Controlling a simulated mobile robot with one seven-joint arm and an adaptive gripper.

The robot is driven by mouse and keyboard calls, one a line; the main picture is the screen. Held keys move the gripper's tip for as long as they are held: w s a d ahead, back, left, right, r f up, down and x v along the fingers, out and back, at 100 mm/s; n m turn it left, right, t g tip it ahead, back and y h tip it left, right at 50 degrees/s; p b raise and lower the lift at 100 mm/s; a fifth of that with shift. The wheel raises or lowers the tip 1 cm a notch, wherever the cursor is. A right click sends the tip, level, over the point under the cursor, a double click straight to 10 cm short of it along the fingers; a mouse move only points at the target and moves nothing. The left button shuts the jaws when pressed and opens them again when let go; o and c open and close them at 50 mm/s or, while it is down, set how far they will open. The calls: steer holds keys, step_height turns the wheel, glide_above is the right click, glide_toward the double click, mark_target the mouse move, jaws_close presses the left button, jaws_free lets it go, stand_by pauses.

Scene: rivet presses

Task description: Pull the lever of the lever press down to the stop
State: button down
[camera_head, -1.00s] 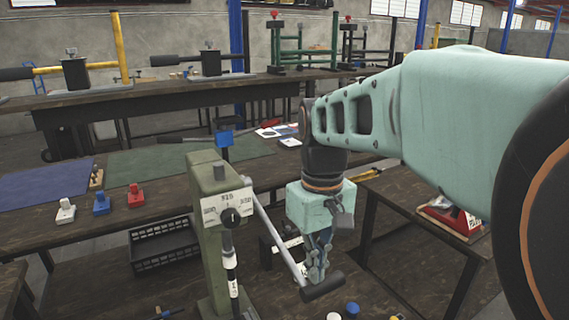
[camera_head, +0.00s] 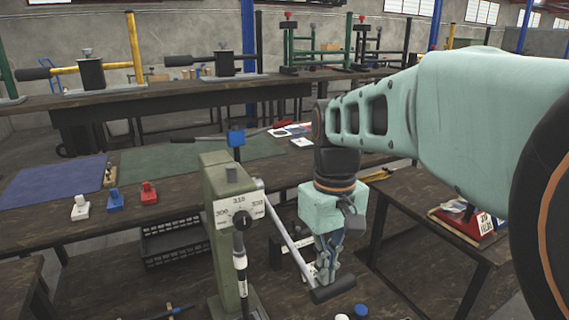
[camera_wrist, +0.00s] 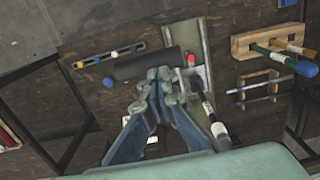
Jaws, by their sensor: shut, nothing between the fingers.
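The lever press has a grey-green column (camera_head: 226,184) with a white number plate (camera_head: 238,208). Its lever, a light metal rod (camera_head: 287,236), slopes down to the right and ends in a dark cylindrical handle (camera_head: 334,290). My gripper (camera_head: 325,281) is shut and empty, pointing down at the handle. In the wrist view, the handle (camera_wrist: 132,69) lies just beyond my fingertips (camera_wrist: 158,76), which overlap its edge. I cannot tell whether they touch it. The press column (camera_wrist: 191,40) shows right of the fingertips there.
A black crate (camera_head: 172,243) stands left of the press. White, blue (camera_head: 115,200) and red blocks lie on the table behind. A wooden holder (camera_wrist: 262,42) with tools shows right of the press in the wrist view. More presses stand on the back bench (camera_head: 180,95).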

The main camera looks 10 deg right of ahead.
steer(key=r+p, duration=0.1)
steer(key=r, duration=0.1)
steer(key=s+r+p, duration=0.1)
steer(key=r, duration=0.1)
steer(key=shift+r, duration=0.3)
steer(key=w+r+p, duration=0.2)
steer(key=r+p, duration=0.9)
steer(key=r, duration=0.2)
steer(key=w+a+r+p, duration=0.1)
steer(key=w+r+p, duration=0.2)
steer(key=r+p, duration=0.9)
steer(key=shift+w+a+r, duration=0.2)
steer(key=shift+w+r, duration=0.1)
steer(key=shift+r, duration=0.75)
